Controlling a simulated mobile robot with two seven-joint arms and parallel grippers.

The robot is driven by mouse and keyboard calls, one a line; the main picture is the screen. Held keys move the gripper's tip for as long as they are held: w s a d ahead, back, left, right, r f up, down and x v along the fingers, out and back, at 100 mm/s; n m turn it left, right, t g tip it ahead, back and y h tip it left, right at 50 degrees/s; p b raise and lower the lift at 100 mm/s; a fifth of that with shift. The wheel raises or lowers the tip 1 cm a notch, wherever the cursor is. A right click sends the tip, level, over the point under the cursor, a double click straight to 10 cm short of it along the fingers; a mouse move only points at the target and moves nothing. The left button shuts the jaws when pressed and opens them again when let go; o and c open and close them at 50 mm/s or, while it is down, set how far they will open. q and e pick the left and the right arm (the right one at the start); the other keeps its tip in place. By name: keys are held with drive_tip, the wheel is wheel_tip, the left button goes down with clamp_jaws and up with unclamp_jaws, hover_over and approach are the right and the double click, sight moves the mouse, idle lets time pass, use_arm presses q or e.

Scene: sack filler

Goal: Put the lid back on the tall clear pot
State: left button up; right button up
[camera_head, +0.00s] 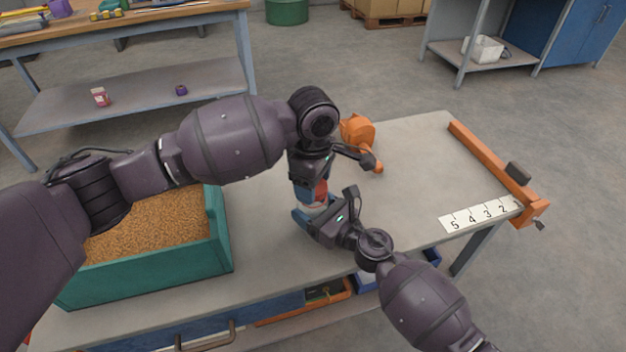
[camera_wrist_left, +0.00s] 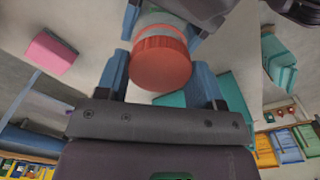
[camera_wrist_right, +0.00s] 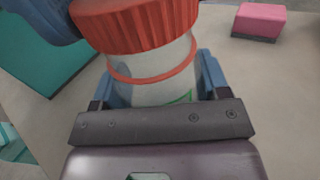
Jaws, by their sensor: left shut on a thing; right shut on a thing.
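The tall clear pot (camera_wrist_right: 155,80) has a reddish band near its top and a green mark lower down. It is upright between the blue fingers of my right gripper (camera_wrist_right: 160,85), which is shut on it. The ribbed red lid (camera_wrist_right: 140,22) is over the pot's mouth with no clear gap; I cannot tell whether it is fully seated. My left gripper (camera_wrist_left: 160,80) is shut on the lid (camera_wrist_left: 160,65) from above. In the head view the lid (camera_head: 321,191) shows as a small red patch, and the grippers hide most of the pot.
A teal crate (camera_head: 150,275) of grain stands left on the grey table (camera_head: 270,265). An orange tool (camera_head: 357,130) lies behind my grippers. A number strip (camera_head: 480,214) and an orange bar (camera_head: 490,165) are at the right. A pink block (camera_wrist_right: 258,20) lies nearby. The table's middle right is clear.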

use_arm(q)
drive_tip(key=shift+f, duration=0.55)
idle(0.4)
